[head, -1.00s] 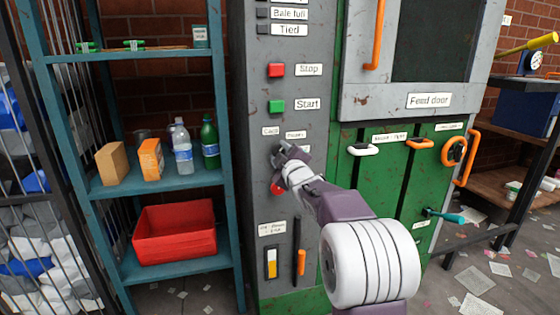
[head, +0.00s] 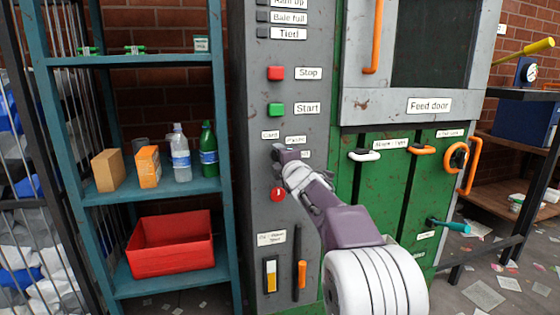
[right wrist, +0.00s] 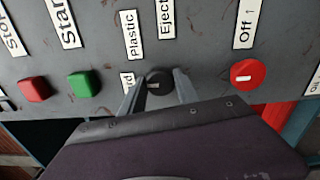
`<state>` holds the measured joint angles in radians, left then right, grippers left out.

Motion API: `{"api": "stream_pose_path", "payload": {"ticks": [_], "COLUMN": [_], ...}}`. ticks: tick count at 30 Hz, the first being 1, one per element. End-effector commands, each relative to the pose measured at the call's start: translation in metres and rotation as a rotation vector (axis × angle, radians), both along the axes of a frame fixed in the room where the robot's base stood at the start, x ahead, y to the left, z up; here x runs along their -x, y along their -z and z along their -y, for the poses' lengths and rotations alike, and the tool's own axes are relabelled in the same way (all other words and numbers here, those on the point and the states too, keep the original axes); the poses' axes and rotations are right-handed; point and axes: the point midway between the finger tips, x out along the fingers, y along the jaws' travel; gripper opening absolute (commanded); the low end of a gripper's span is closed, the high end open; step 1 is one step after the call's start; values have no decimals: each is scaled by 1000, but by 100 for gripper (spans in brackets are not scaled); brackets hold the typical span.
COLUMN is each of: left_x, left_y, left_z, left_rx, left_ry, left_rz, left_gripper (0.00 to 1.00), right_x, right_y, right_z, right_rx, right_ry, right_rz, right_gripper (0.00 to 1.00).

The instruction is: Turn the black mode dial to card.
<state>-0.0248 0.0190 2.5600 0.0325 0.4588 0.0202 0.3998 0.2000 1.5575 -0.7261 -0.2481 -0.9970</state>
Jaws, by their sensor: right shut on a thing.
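The black mode dial (right wrist: 157,84) sits on the grey panel between the two fingers of my right gripper (right wrist: 158,90) in the right wrist view. The fingers are shut on its sides. The Plastic label (right wrist: 131,35) and Eject label (right wrist: 165,18) are clear, while the Card label (right wrist: 127,83) is partly hidden by a finger. In the head view the Card label (head: 270,135) is whole, and my right gripper (head: 279,150) covers the dial. My left gripper is out of view.
The red Stop button (head: 276,73) and green Start button (head: 276,109) are above the dial. A red Off knob (head: 278,194) is just below it. Green doors with a white handle (head: 364,156) are to the right. A blue shelf (head: 150,190) is to the left.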

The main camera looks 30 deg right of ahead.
Motion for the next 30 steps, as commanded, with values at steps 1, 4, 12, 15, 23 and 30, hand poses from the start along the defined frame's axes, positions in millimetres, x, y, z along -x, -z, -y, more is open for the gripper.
{"api": "stream_pose_path", "payload": {"ticks": [1, 4, 12, 15, 23, 30], "left_x": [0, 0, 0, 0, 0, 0], "left_y": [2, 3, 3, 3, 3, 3], "left_z": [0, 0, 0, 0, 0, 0], "left_rx": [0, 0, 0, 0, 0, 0], "left_ry": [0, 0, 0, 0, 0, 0], "left_rz": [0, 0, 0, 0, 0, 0], "left_gripper": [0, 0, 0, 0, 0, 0], "right_x": [0, 0, 0, 0, 0, 0], "right_y": [2, 2, 1, 1, 1, 1], "right_z": [0, 0, 0, 0, 0, 0], "right_rx": [12, 33, 54, 54, 53, 52], "right_ry": [0, 0, 0, 0, 0, 0], "right_rz": [-6, -11, -16, -16, -16, -14], "right_gripper": [0, 0, 0, 0, 59, 59]}}
